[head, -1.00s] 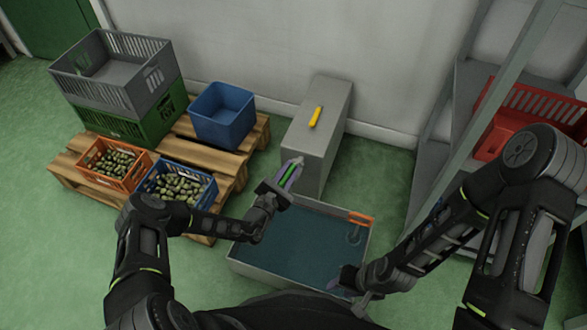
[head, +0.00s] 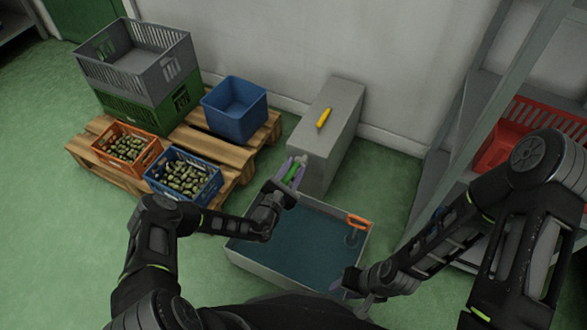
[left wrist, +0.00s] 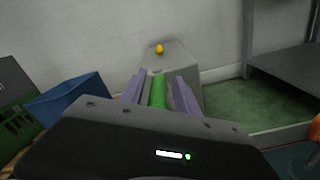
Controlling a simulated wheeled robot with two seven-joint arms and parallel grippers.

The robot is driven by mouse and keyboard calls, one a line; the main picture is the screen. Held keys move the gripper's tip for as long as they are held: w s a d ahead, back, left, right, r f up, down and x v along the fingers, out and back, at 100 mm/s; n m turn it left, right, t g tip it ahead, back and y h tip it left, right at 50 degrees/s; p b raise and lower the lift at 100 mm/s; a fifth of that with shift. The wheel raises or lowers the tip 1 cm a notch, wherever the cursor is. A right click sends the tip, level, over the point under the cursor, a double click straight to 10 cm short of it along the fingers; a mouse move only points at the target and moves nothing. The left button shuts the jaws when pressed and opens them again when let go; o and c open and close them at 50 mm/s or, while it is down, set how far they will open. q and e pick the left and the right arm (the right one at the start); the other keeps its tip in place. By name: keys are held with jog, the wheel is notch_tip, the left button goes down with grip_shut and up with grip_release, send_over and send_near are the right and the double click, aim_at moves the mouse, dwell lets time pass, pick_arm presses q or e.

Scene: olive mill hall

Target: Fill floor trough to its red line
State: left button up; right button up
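The floor trough (head: 247,259) is a low grey box with dark blue-green water in it. I cannot make out a red line on its walls. My left gripper (head: 291,166) is at the trough's far edge, in front of the grey cabinet. Its purple fingers stand apart on both sides of a green rod-like thing (left wrist: 158,92), with narrow gaps beside it in the left wrist view. I cannot tell what the green thing is attached to. My right gripper (head: 338,285) is low over the trough's near right side; its fingers are too small and dark to judge.
An orange-handled thing (head: 359,222) is at the trough's far right corner. The grey cabinet (head: 325,140) has a yellow handle (head: 324,117) on top. A pallet (head: 232,165) with crates stands left. Shelving with a red crate (head: 527,135) stands right.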

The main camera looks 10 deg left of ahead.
pick_arm(q)
jog(key=shift+s+a+r+p, duration=0.1)
jog(key=shift+s+a+p, duration=0.2)
jog(key=shift+s, duration=0.2)
jog(key=p+v, duration=0.1)
jog(key=v, duration=0.5)
jog(key=shift+s+p, duration=0.35)
jog(key=shift+p, duration=0.05)
jog(key=shift+s, duration=0.1)
